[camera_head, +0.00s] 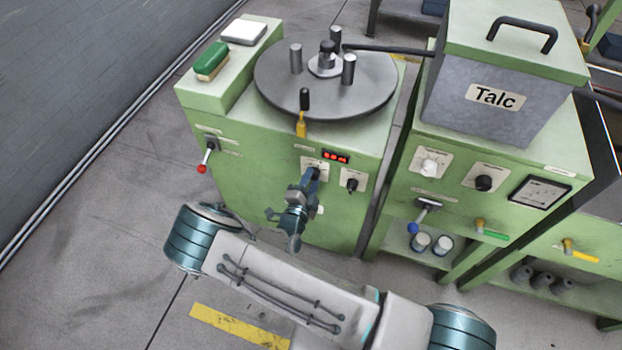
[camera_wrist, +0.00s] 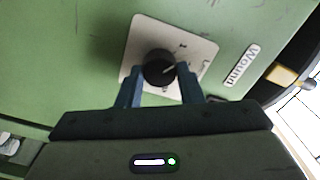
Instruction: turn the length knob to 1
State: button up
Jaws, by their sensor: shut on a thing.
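A black round knob (camera_wrist: 158,68) sits on a white dial plate (camera_wrist: 143,35) on the green machine front in the wrist view. A pale pointer line on it points right and slightly up. Small marks on the plate are too blurred to read surely. My gripper (camera_wrist: 160,70) has its two blue fingers on either side of the knob, shut on it. A second black knob (camera_head: 352,185) is on a plate just right.
A "Wound" label (camera_wrist: 242,65) is beside the plate. Floor at left is clear.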

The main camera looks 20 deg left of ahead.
jog(key=shift+n, duration=0.7)
jog(key=o, duration=1)
jog(key=shift+s, duration=0.1)
jog(key=s, duration=0.9)
jog(key=s+a, duration=0.1)
jog(key=s, duration=0.3)
jog(key=shift+s, duration=0.35)
